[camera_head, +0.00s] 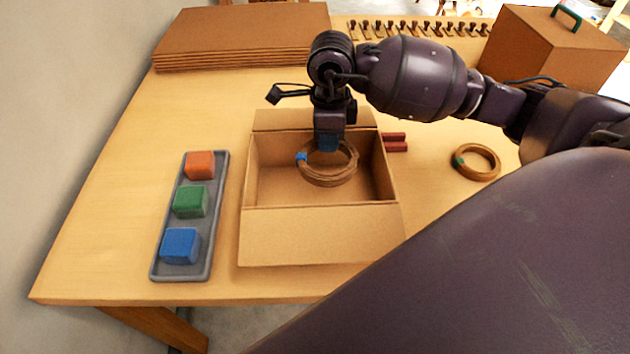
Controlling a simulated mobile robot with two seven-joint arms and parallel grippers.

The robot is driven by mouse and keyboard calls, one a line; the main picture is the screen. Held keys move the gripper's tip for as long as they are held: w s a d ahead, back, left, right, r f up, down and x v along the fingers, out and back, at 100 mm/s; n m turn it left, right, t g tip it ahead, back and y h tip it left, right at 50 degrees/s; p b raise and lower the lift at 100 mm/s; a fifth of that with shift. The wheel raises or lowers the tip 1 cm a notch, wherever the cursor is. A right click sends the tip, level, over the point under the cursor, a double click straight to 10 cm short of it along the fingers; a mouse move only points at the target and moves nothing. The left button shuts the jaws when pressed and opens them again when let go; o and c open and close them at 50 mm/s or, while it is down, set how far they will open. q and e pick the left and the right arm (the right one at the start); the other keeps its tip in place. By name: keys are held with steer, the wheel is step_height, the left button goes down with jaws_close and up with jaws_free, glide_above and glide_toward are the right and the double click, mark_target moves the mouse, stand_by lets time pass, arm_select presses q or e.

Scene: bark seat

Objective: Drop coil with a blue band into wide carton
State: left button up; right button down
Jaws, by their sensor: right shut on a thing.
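The coil with a blue band (328,178) is a brown ring with a blue wrap on its left side. My right gripper (328,143) is shut on the coil's far side, pointing down. The coil shows within the opening of the wide carton (320,236), an open brown box with its flaps folded out. I cannot tell whether the coil touches the carton's floor. A second coil, with a green band (477,162), lies on the table to the right. My left gripper is not in view.
A grey tray (159,268) with orange, green and blue blocks lies left of the carton. Dark red bars (396,147) lie just right of it. Stacked cardboard sheets (240,35), a row of hooks (420,29) and a closed box with a green handle (550,55) stand behind.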

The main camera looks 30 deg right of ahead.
steer(key=c, duration=1)
jaws_free()
step_height(320, 180, up, 11)
steer(key=shift+f+p, duration=0.1)
steer(key=shift+p, duration=0.3)
